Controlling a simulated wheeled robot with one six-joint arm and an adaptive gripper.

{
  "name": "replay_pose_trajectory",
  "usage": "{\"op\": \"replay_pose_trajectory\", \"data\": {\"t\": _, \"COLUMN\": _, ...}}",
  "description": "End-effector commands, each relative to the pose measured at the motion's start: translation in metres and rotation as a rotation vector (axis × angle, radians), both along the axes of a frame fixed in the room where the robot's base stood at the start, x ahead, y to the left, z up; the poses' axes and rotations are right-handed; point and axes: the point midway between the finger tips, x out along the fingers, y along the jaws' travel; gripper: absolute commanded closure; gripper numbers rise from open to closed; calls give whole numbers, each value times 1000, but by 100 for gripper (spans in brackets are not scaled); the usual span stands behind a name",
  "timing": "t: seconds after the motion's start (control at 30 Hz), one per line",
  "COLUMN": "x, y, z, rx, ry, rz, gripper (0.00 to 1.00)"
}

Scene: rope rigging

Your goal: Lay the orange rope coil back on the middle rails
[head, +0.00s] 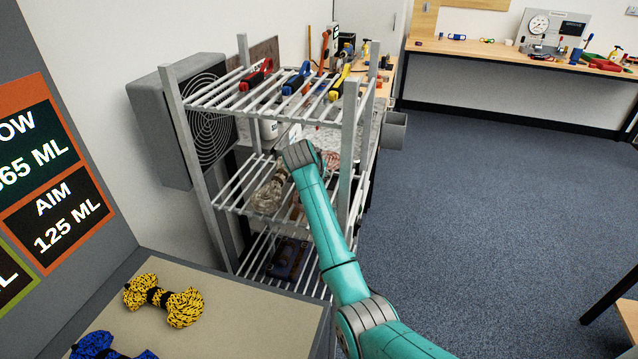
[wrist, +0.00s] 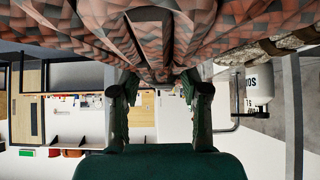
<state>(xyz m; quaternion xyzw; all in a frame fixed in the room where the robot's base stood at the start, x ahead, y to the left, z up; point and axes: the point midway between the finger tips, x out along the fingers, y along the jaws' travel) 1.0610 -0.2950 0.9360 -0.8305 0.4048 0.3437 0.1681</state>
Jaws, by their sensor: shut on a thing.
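The orange rope coil (wrist: 150,32), with a dark reddish pattern, fills the top of the wrist view. My gripper (wrist: 158,80) has its two green fingers closed on the coil's near part. In the head view my arm reaches in at the middle rails (head: 232,208) of the white wire rack; the fingers are hidden behind my wrist. A reddish-white patch (head: 333,160) shows just right of my wrist; I cannot tell whether it is the held coil. Whether the coil touches the rails is hidden.
A pale rope coil (head: 266,196) lies on the middle rails, left of my arm. The top shelf (head: 225,98) close above holds red, blue and yellow tools. A dark item (head: 287,258) sits on the bottom shelf. Rack posts (head: 347,150) stand close to my arm.

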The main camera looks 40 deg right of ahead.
Motion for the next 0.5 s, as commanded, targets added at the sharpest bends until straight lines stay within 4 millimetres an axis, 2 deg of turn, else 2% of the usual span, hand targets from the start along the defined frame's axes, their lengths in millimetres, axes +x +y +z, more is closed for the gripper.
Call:
{"op": "replay_pose_trajectory", "data": {"t": 0.13, "x": 0, "y": 0, "z": -9, "rx": -1, "ry": 0, "rz": 1, "gripper": 100}}
{"op": "replay_pose_trajectory", "data": {"t": 0.3, "x": 0, "y": 0, "z": -30, "rx": 0, "ry": 0, "rz": 0, "gripper": 100}}
{"op": "replay_pose_trajectory", "data": {"t": 0.5, "x": 1, "y": 0, "z": -33, "rx": -1, "ry": -4, "rz": 1, "gripper": 100}}
